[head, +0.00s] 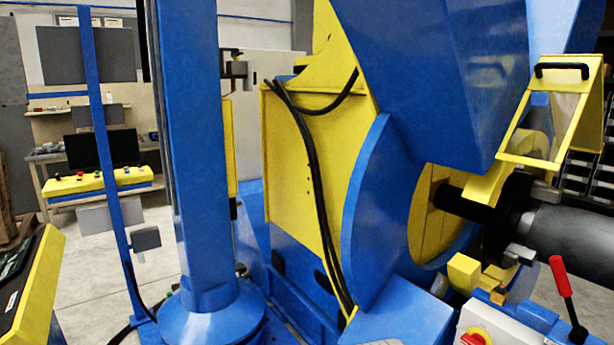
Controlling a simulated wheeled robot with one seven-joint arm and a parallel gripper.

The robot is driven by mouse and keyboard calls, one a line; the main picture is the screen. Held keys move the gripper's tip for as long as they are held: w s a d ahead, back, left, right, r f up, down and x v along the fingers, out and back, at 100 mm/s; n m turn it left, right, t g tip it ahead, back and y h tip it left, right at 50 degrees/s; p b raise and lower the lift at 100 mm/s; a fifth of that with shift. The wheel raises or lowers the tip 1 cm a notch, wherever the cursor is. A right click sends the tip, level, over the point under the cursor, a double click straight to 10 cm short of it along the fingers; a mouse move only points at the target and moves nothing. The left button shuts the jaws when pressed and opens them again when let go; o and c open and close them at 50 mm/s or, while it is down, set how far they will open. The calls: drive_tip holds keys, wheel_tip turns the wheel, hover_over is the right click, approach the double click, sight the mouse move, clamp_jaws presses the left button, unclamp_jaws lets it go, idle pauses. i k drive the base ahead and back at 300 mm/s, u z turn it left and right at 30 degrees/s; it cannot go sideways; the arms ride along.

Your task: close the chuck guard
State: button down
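The chuck guard (552,115) is a yellow frame with a see-through window, at the upper right in the head view. A black bar handle (562,70) sits along its top edge. The guard stands tilted up above the chuck, with its window facing me. The dark chuck (508,215) below it is uncovered on the side facing me, with grey jaws beside a grey cylinder (575,240). My gripper is not in view.
A red-knobbed lever (562,278) and a white box with a red knob (475,338) stand below the chuck. The large blue and yellow positioner (320,180) fills the middle. A blue column (195,150) stands left of it. Open floor (90,270) shows farther left.

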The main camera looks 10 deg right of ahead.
sight(577, 101)
drive_tip(key=z, duration=2.8)
drive_tip(key=i, duration=0.6)
drive_tip(key=u, duration=2.25)
